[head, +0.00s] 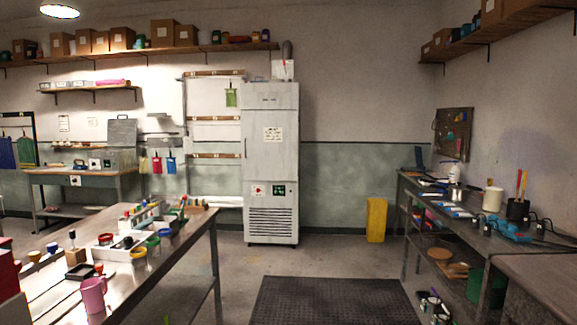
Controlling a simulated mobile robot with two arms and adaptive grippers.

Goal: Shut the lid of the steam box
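A grey metal box (122,158) stands on the bench against the back wall at the left; it looks like the steam box. A flat grey panel (122,132) stands upright at its back edge and looks like its lid, raised open. The box is far off and small, so its hinge and inside cannot be made out. Neither of my grippers is in view.
A long metal table (190,235) with cups, a pink mug (93,294) and small pots fills the left foreground. A tall grey cabinet (271,165) stands at the back. A cluttered bench (430,193) lines the right. Open floor with a dark mat (330,302) lies between.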

